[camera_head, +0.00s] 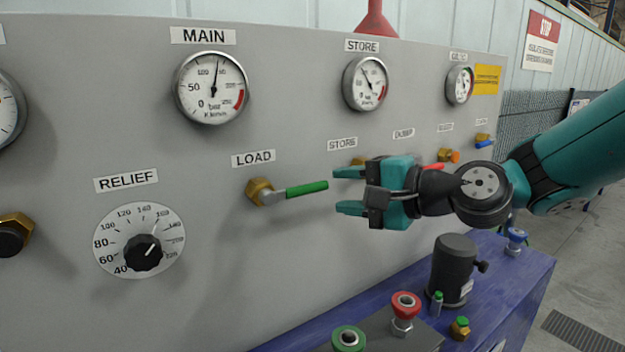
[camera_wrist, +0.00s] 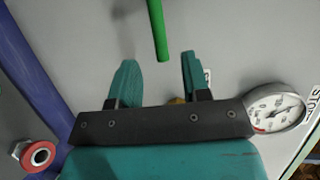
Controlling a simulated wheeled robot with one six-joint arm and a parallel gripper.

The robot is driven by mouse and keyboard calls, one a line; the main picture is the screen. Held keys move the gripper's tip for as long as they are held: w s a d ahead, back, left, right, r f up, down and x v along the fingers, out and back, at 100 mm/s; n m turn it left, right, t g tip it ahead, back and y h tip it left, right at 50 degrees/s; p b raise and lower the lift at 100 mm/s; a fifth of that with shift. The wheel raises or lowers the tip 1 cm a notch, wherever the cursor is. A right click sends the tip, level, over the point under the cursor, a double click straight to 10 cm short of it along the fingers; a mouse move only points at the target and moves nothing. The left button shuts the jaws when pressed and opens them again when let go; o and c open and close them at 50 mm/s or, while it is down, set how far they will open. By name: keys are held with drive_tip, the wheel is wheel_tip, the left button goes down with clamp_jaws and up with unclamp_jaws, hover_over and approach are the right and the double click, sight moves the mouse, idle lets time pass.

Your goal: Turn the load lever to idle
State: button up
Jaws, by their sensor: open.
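The load lever (camera_head: 307,189) has a green handle on a brass valve body (camera_head: 260,192) under the LOAD label (camera_head: 253,159). Its handle points right, roughly level, out along the grey panel. My gripper (camera_head: 350,190) is open and empty just right of the handle's free end, with one finger above the handle's line and one below. In the wrist view the green handle (camera_wrist: 158,30) comes down from the top, its tip between and just beyond my two open fingers (camera_wrist: 158,80). I see no contact.
The STORE valve (camera_head: 358,161) is partly hidden behind my gripper, and a red lever (camera_head: 434,167) shows just past it. The RELIEF dial (camera_head: 140,241) is at lower left. On the blue bench (camera_head: 522,272) below stand a red knob (camera_head: 406,305), a green knob (camera_head: 348,339) and a dark cylinder (camera_head: 453,268).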

sight(316, 188)
drive_tip(key=p+x, duration=0.1)
drive_tip(key=x, duration=0.6)
clamp_jaws()
